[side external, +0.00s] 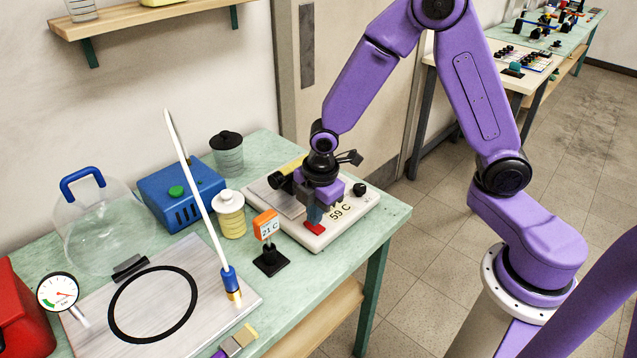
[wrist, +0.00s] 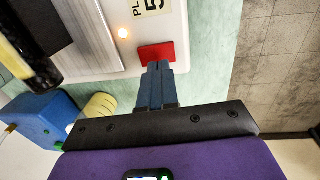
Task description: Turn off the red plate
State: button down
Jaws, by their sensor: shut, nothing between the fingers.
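A white hot plate (side external: 352,220) with a grey top sits at the table's right end. Its front shows a "59 C" label and a red switch (side external: 314,228). In the wrist view the red switch (wrist: 157,51) lies just past my fingertips, and a small orange-white light (wrist: 123,32) glows on the casing. My gripper (side external: 314,214) is shut and empty, pointing down at the switch; its blue-grey fingers also show in the wrist view (wrist: 157,66). The tips overlap the switch's near edge; I cannot tell whether they touch it. No red plate shows, only this red switch on a white body.
A blue box (side external: 180,195), a glass dome (side external: 95,225) and a board with a black ring (side external: 210,275) lie farther left.

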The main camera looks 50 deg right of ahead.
aim_at(316, 229)
notch_tip(316, 229, up, 12)
jog(key=s, duration=0.1)
jog(key=shift+s+r, duration=0.15)
jog(key=shift+s, duration=0.1)
dwell(0.4)
jog(key=shift+w+d, duration=0.1)
jog(key=shift+w, duration=0.65)
jog(key=f, duration=0.4)
jog(key=w+f, duration=0.1)
jog(key=f, duration=0.9)
jog(key=shift+w, duration=0.35)
